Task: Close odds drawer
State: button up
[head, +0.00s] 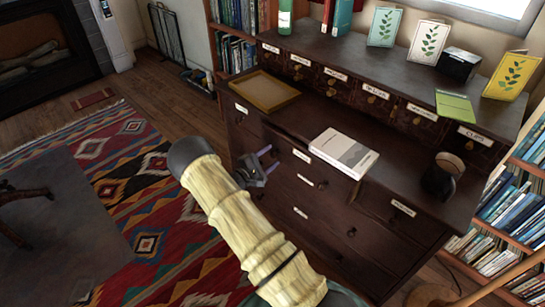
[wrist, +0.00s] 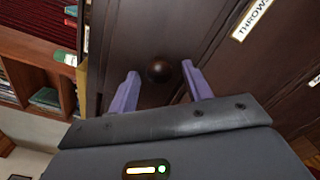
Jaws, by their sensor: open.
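A dark wooden desk (head: 392,137) has labelled drawers in its front and a row of small drawers along its raised back. The middle upper front drawer (head: 321,174) seems to stick out a little; its label is too small to read, so I cannot tell which drawer is odds. My gripper (head: 266,160) is at the desk's front, left of that label. In the wrist view my gripper (wrist: 160,70) is open, its purple fingers either side of a dark round knob (wrist: 158,69) on a dark front. A label beginning "THROW" (wrist: 252,19) is on a neighbouring panel.
A white book (head: 343,153), a tan tray (head: 264,91) and a dark cup (head: 440,177) are on the desktop. Bookshelves (head: 505,225) stand close on the right. A patterned rug (head: 135,190) covers floor to the left.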

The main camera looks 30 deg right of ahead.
jog(key=shift+x, duration=0.95)
